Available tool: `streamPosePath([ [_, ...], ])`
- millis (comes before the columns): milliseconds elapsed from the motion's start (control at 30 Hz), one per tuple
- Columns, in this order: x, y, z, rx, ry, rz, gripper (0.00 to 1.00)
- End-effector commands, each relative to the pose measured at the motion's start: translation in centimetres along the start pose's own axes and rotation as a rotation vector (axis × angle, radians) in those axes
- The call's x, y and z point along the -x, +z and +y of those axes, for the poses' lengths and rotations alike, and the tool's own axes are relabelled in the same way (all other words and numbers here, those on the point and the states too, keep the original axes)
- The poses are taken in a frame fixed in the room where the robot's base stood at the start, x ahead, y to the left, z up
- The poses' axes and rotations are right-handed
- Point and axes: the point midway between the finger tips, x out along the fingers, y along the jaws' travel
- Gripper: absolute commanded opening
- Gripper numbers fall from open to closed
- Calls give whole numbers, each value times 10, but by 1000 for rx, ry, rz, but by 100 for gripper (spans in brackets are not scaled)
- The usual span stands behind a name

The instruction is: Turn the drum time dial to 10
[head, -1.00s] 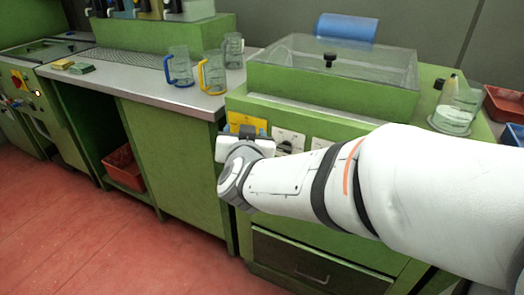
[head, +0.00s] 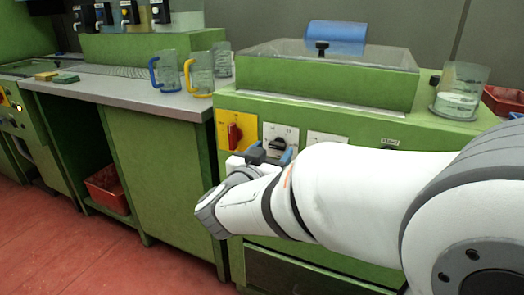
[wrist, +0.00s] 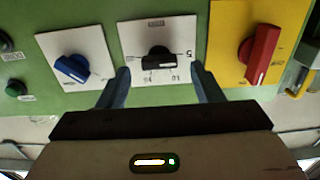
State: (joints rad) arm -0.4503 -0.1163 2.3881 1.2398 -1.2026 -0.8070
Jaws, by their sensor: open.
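The time dial is most likely the black knob (wrist: 157,58) on a white plate, at the middle of the wrist view. That view is upside down, and 5, 10 and 15 seem to be printed around the knob. The knob's bar lies roughly level; I cannot tell which number it points at. In the head view the same dial (head: 279,144) shows just above my gripper (head: 270,156). My gripper is open and empty. In the wrist view its two blue fingers (wrist: 161,84) stand either side of the knob's lower side, apart from it.
A red switch (head: 235,132) on a yellow plate is left of the dial. A blue knob (wrist: 72,68) is on the neighbouring plate on the other side. Glass mugs (head: 199,74) stand on the counter to the left. A clear-lidded box (head: 330,75) sits above the panel.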

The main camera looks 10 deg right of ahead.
Motion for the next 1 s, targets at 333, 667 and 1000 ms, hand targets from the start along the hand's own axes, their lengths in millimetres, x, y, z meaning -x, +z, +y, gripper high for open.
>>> streamPosePath([
  [333,-18,0,0,1,-2,0,60],
  [667,-18,0,0,1,-2,0,46],
  [1000,-17,0,-1,1,-3,0,18],
])
